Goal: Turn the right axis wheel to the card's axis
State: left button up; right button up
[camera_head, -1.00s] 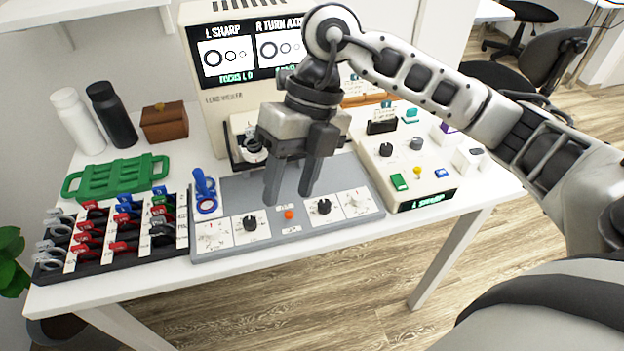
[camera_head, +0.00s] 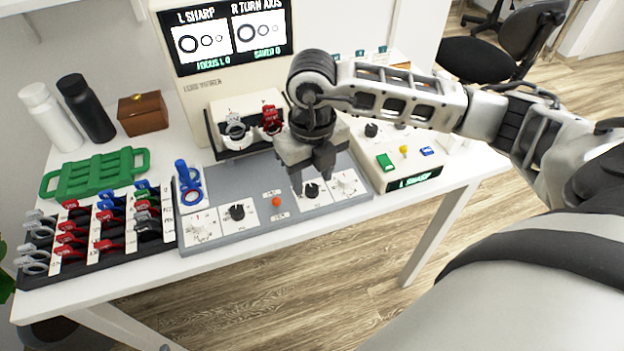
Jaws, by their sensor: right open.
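My right gripper (camera_head: 312,182) is open, pointing down over the right part of the grey control panel (camera_head: 228,186). Its fingertips are just above or beside the right black knob (camera_head: 312,191); I cannot tell whether they touch it. A white dial (camera_head: 346,183) sits to its right. On the left of the panel are another black knob (camera_head: 237,212) and a white dial (camera_head: 199,229). An orange button (camera_head: 276,202) lies between. Which control is the axis wheel is not readable. The screen (camera_head: 230,38) reads "L SHARP" and "R TURN AXIS". My left gripper is not in view.
The lens viewer (camera_head: 190,100) stands behind, with a grey lens (camera_head: 236,130) and a red lens (camera_head: 271,118) in front. A cream control box (camera_head: 394,180) is close on the right. A lens rack (camera_head: 88,236) and green tray (camera_head: 96,174) stand left.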

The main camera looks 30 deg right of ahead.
aim_at(312, 191)
jog(key=shift+f, duration=1.1)
